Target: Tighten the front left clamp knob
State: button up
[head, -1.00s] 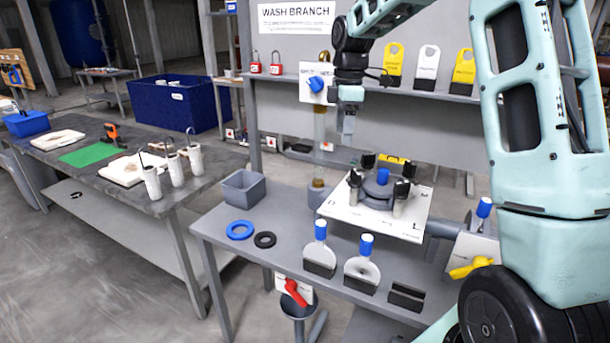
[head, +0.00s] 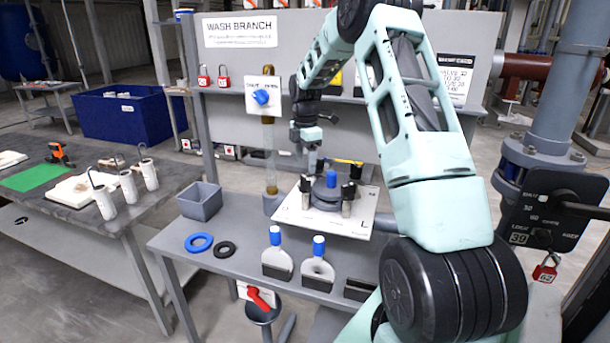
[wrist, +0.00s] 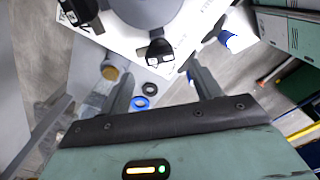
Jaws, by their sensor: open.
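The filter press (head: 327,195) is a grey round body with a blue cap (head: 332,177), set on a white plate (head: 362,212). Black clamp knobs stand around it. The front left clamp knob (head: 305,185) is black, on the left near side; in the wrist view the same knob (wrist: 160,50) appears just beyond my fingertips. Another black knob (wrist: 80,12) shows at upper left there. My gripper (head: 312,168) points down above the left side of the press. In the wrist view my gripper (wrist: 162,74) has its fingers wide apart with nothing between them.
A blue ring (head: 198,243), a black ring (head: 224,249) and a grey bin (head: 200,203) lie left on the bench.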

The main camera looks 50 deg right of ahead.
aim_at(306, 178)
notch_tip(306, 178, down, 6)
jog(key=shift+f+p, duration=0.25)
jog(key=shift+p, duration=0.5)
jog(key=c, duration=1)
